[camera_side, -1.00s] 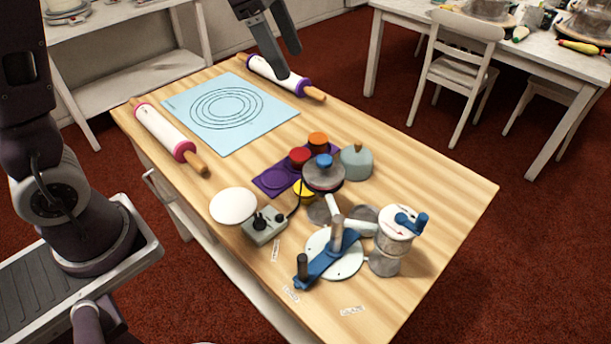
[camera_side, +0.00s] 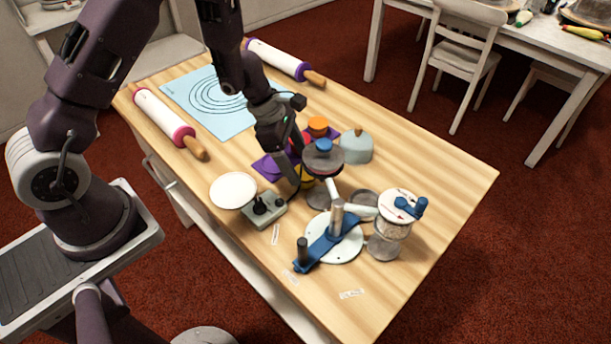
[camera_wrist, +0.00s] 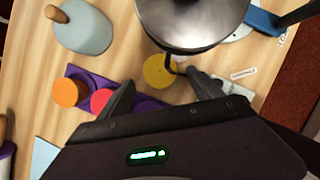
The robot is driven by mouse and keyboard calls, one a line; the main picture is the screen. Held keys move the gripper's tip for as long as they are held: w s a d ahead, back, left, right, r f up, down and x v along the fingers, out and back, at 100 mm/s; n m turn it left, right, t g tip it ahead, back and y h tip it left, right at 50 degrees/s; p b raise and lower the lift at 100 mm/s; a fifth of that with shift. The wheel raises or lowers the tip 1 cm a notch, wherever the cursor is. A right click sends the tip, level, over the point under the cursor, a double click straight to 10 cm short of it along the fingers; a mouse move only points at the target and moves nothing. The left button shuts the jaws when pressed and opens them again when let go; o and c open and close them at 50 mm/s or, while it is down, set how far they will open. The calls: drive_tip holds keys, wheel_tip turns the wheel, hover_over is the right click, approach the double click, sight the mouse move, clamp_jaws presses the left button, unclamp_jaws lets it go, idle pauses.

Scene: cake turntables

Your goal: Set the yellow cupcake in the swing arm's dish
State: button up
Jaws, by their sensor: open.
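The yellow cupcake (camera_side: 307,180) stands near the purple mat, partly hidden by my gripper and by a grey lidded disc with a blue knob (camera_side: 323,160). In the wrist view its round yellow top (camera_wrist: 158,72) shows between my fingers. My gripper (camera_wrist: 160,82) is open and empty, pointing down around or just above the cupcake; contact cannot be told. In the side view my gripper (camera_side: 296,178) is largely dark against the clutter. The blue swing arm (camera_side: 325,246) with a black knob lies over a white round base (camera_side: 347,245). Which round piece is its dish is unclear.
A grey-green domed lid (camera_side: 357,148), a white plate (camera_side: 233,190), a control box (camera_side: 265,212) and a crank-topped canister (camera_side: 398,207) crowd the area.

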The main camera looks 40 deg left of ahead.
sight(304, 171)
drive_tip(key=x, duration=0.3)
drive_tip(key=shift+d+f, duration=0.15)
drive_tip(key=shift+d, duration=0.05)
drive_tip(key=c, duration=1.6)
